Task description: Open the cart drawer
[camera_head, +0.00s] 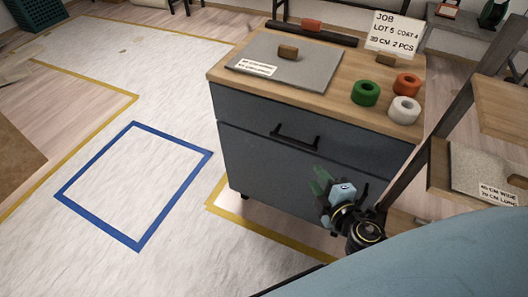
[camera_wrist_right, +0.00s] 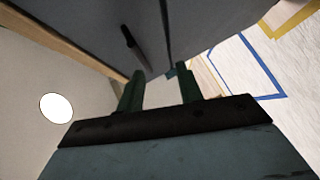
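The cart (camera_head: 270,165) is grey-blue with a wooden top. Its upper drawer front (camera_head: 243,108) has a black bar handle (camera_head: 296,136) and looks closed, flush with the panel below. My right gripper (camera_head: 322,182) is in front of the cart's lower panel, below and to the right of the handle in the head view. In the right wrist view its two green fingers (camera_wrist_right: 158,88) stand apart with nothing between them. The dark handle (camera_wrist_right: 135,50) shows beyond the fingers there, apart from them. My left gripper is not in view.
On the cart top lie a grey sheet (camera_head: 300,68), green (camera_head: 366,93), orange (camera_head: 407,84) and white (camera_head: 404,110) rolls, and a job sign (camera_head: 394,33). A wooden shelf (camera_head: 450,185) stands close on the right.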

